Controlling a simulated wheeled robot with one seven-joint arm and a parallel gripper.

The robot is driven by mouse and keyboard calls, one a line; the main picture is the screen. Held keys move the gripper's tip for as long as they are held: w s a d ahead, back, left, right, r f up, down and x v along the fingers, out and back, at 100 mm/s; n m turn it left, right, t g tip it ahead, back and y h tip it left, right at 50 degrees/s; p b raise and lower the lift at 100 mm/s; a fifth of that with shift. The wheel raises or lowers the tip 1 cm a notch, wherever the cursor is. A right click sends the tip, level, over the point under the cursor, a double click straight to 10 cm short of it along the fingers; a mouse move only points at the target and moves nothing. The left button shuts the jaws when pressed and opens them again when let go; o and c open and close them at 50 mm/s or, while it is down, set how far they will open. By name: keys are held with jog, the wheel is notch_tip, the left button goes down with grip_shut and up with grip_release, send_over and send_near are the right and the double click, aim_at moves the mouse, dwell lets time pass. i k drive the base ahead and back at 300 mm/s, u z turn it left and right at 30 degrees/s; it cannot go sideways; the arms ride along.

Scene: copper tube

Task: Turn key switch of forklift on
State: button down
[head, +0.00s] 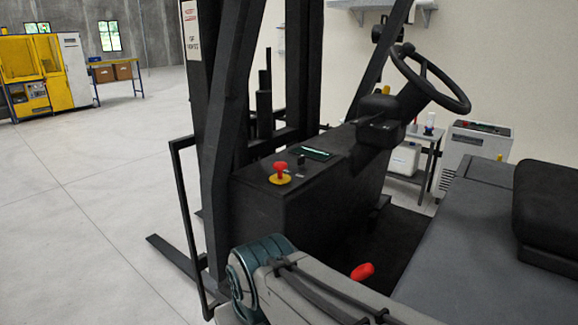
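The forklift's black dashboard (262,176) stands in the middle of the head view. A small dark raised part (300,171) sits on its top, just right of a red stop button (280,169) on a yellow base. It may be the key switch, but it is too small to tell whether a key is in it or how it is turned. A dark display (315,154) lies behind it. My arm reaches in at the bottom, in front of and below the dashboard. My gripper does not show.
The steering wheel (430,80) and its column rise right of the dashboard. Black mast posts and a side frame (178,200) stand left. A red knob (362,271) shows beside my arm. The seat (548,205) is at right. Open floor (80,220) lies left.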

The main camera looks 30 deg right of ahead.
aim_at(301, 160)
jog(key=u, duration=1.35)
jog(key=i, duration=1)
jog(key=z, duration=3.25)
